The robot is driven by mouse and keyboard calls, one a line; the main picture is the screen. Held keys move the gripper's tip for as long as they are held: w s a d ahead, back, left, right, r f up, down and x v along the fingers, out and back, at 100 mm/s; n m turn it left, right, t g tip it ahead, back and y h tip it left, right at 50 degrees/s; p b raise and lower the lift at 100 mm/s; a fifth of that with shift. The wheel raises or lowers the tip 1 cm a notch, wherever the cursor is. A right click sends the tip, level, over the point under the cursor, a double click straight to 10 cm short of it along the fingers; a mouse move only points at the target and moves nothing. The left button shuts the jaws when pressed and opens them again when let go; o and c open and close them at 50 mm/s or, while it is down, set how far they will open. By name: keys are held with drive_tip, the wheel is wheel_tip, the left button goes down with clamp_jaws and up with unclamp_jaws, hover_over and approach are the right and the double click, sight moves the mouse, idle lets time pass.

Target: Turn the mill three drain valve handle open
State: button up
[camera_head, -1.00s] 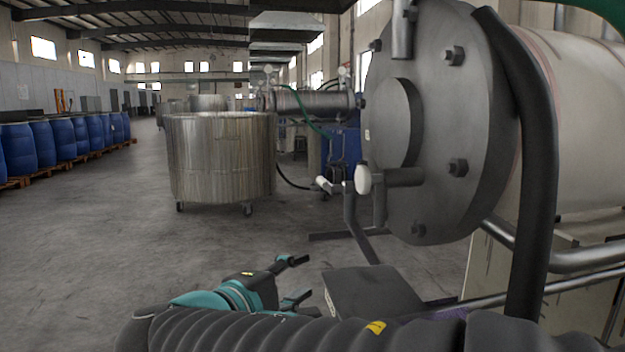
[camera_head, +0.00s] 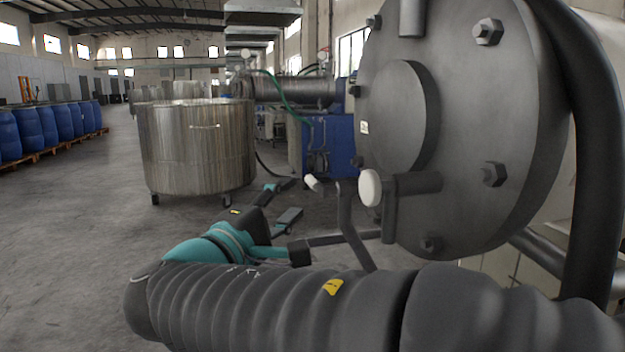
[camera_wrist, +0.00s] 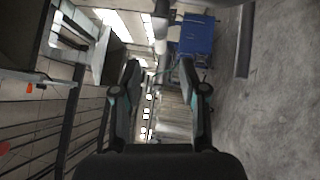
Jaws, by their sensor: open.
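The mill's grey drain valve (camera_head: 408,184) juts from the round bolted end flange (camera_head: 465,110), with a white round knob (camera_head: 370,187) at its front. A second white-tipped piece (camera_head: 313,183), likely the handle's grip, shows just left of it; its joint to the valve is unclear. My gripper (camera_head: 287,199) is open and empty, left of and slightly below that white tip, apart from it in the picture. In the wrist view my gripper (camera_wrist: 159,72) has its fingers spread, with a white tip (camera_wrist: 160,46) on a dark stem between and beyond them.
A steel tub on casters (camera_head: 197,150) stands behind my gripper. A blue unit (camera_head: 328,145) stands further back. A thick black hose (camera_head: 597,140) hangs at the right by the flange. Blue drums (camera_head: 40,130) line the left; the floor between is clear.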

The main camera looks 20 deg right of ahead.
sight(312, 177)
drive_tip(key=p+x, duration=0.1)
drive_tip(key=x, duration=0.7)
drive_tip(key=shift+w+d, duration=0.1)
drive_tip(key=shift+d, duration=0.1)
clamp_jaws()
